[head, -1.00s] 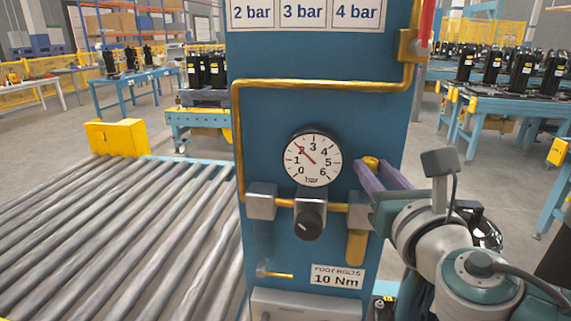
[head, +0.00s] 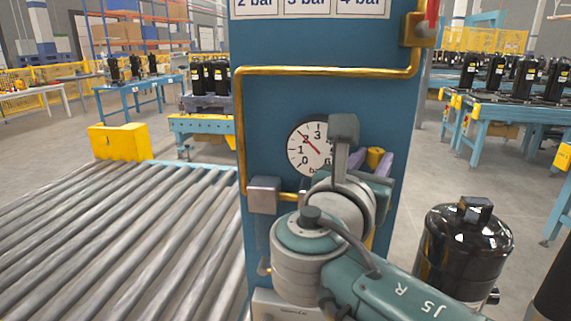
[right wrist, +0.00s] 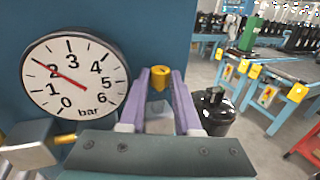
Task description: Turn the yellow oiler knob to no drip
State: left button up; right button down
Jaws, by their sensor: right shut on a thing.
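The yellow oiler knob (head: 375,157) is on the right side of the blue panel, beside the gauge. It also shows in the right wrist view (right wrist: 160,75). My right gripper (head: 376,163) has its purple fingers on both sides of the knob and is shut on it. Any mark on the knob is too small to read. The oiler body below is mostly hidden by my right arm. My left gripper is not in view.
The pressure gauge (right wrist: 73,72) reads about 2 bar. The blue panel (head: 330,105) carries a brass pipe (head: 330,71). A black compressor (head: 463,250) stands at right. A roller conveyor (head: 130,235) lies at left.

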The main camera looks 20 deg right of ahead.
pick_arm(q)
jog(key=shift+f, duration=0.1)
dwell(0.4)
pick_arm(e)
jog(key=c, duration=0.6)
grip_release()
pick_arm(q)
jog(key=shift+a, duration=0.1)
